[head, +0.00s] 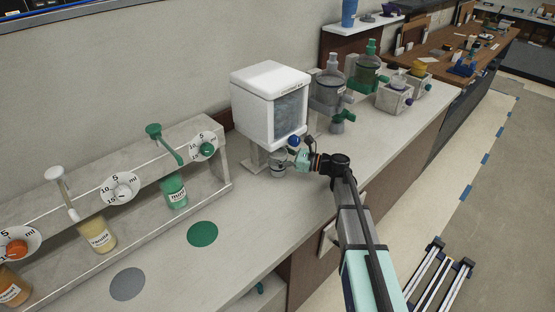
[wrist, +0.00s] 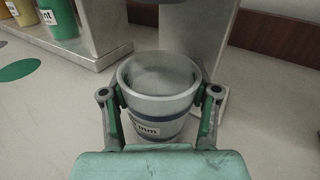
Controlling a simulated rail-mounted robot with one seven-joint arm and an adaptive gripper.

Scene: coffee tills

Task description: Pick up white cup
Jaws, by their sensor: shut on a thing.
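The white cup (wrist: 160,80) is in the middle of the wrist view, upright, with a dark band and a partly hidden label reading "mm". In the head view the cup (head: 278,168) is below the white dispenser (head: 268,105). My gripper (wrist: 160,105) has one finger on each side of the cup and is shut on it. In the head view my gripper (head: 298,160) reaches in from the right. The gripper body hides the lower front of the cup, so I cannot tell whether its base touches the counter.
A rack (head: 215,185) with syrup bottles and dials stands to the left. Green (head: 202,234) and grey (head: 127,284) discs lie on the counter front. Grey (head: 328,88) and green (head: 366,75) dispensers stand at the right. The dispenser's support (wrist: 190,30) is close behind the cup.

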